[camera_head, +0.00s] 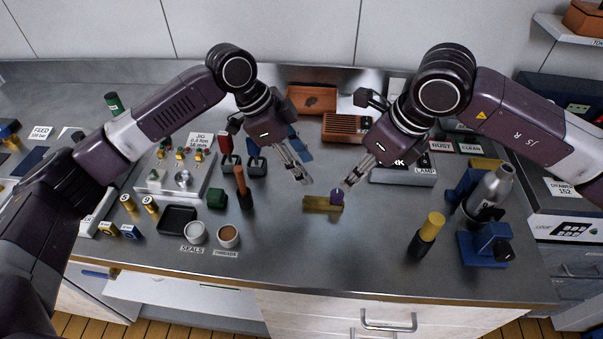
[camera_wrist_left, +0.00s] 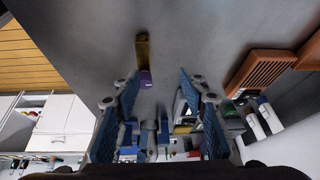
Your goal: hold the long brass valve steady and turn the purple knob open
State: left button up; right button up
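The long brass valve (camera_head: 316,204) lies on the steel bench near the middle, with the purple knob (camera_head: 337,196) at its right end. In the left wrist view the brass valve (camera_wrist_left: 142,46) is ahead of the fingers, with the purple knob (camera_wrist_left: 145,77) at its near end. My left gripper (camera_head: 304,181) is open and empty, above and behind the valve, apart from it; its spread fingers (camera_wrist_left: 159,74) show in the wrist view. My right gripper (camera_head: 344,187) has its fingertips at the purple knob; whether they grip it is unclear.
A gauge block panel (camera_head: 180,182), a black tray (camera_head: 177,220) and two small cups (camera_head: 195,233) stand left. A brown radio-like box (camera_head: 345,128) is behind. A yellow-topped bottle (camera_head: 428,232) and blue fixtures (camera_head: 484,244) stand right. The bench before the valve is clear.

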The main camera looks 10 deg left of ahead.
aim_at(316, 200)
pick_arm(q)
jog(key=shift+s+d+f+m+g+y, duration=0.1)
jog(key=shift+s+f+m+g+y, duration=0.35)
jog(key=shift+s+f, duration=0.65)
jog(key=shift+x, duration=3.4)
jog(key=shift+r, duration=0.1)
grip_shut()
pick_arm(e)
jog(key=shift+o, duration=1.4)
jog(key=shift+s+r, duration=0.2)
jog(key=shift+m+t, duration=0.4)
jog(key=shift+m, duration=0.4)
jog(key=x, duration=1)
jog(key=shift+s+a+f, duration=0.15)
